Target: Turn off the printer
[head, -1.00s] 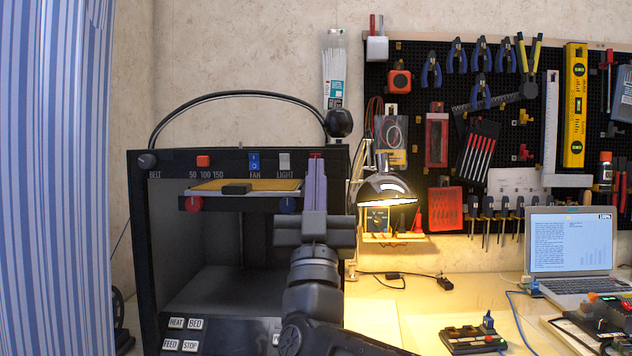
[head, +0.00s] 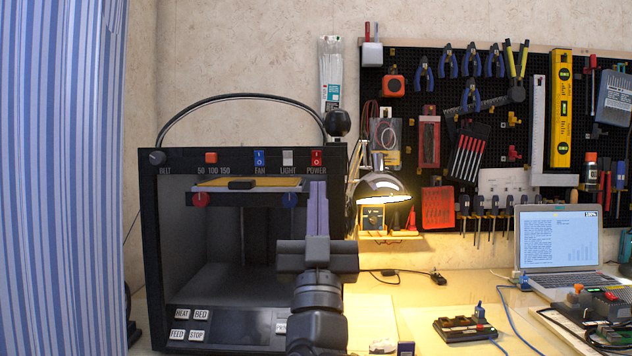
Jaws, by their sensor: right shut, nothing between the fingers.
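The printer (head: 155,240) is a black open-fronted box at the left of the head view. Its top strip carries a red POWER switch (head: 317,158) at the right end, beside a grey LIGHT switch (head: 288,158) and a blue FAN switch (head: 260,158). The picture is too small to tell which way the POWER switch is tipped. My right gripper (head: 317,184) is shut and empty, its fingers pointing up just below the POWER switch in the picture. I cannot tell how far it is from the panel. My left gripper is out of view.
A lit desk lamp (head: 384,185) stands close to the printer's right side. A laptop (head: 558,240) and small devices (head: 465,329) lie on the bench to the right. A tool pegboard (head: 440,62) hangs behind. A striped curtain (head: 62,180) is on the left.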

